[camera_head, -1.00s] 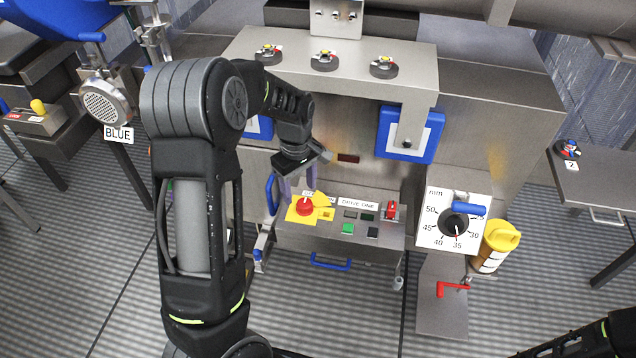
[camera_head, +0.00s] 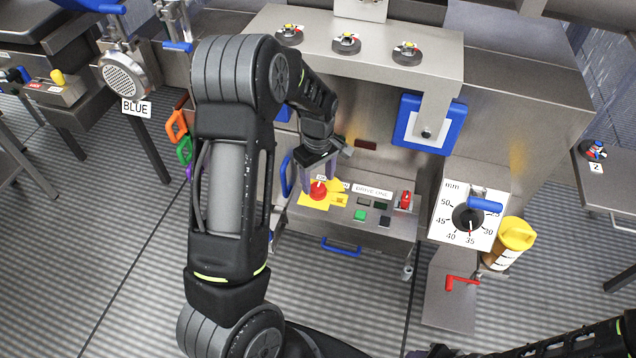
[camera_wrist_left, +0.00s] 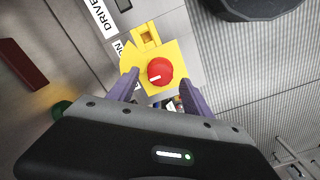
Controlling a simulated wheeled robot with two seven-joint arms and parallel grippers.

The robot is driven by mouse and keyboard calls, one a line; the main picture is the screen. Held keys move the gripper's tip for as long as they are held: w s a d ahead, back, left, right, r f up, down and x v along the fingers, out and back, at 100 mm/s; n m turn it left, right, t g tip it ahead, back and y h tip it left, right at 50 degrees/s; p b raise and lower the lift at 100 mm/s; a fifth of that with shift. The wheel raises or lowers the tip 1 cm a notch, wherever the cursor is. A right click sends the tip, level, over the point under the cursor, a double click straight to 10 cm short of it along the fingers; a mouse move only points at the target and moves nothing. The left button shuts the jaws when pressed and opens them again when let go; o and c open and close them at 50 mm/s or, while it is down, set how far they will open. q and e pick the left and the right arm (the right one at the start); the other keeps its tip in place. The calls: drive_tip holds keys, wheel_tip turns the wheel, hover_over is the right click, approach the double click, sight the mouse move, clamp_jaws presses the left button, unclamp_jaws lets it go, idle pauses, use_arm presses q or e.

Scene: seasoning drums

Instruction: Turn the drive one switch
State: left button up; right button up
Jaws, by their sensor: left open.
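The drive one switch is a round red knob (camera_head: 318,191) with a white mark, on a yellow plate (camera_head: 312,202) at the left of a control panel. A "DRIVE ONE" label (camera_head: 372,191) sits to its right. My left gripper (camera_head: 318,185) is open and points down at the knob. In the left wrist view the red knob (camera_wrist_left: 160,71) lies between the two purple fingertips of the left gripper (camera_wrist_left: 160,79), with gaps on both sides. I cannot tell how deep the fingers reach. My right gripper does not show; only a dark arm part is at bottom right.
The panel also has a green button (camera_head: 360,216), dark buttons and a red switch (camera_head: 405,200). A blue handle (camera_head: 287,175) stands close left of the gripper. A dial (camera_head: 468,217) and a yellow-capped bottle (camera_head: 510,243) are to the right. A blue-framed plate (camera_head: 428,123) is above.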

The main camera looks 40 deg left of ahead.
use_arm(q)
drive_tip(key=shift+f, duration=1.3)
clamp_jaws()
idle(0.5)
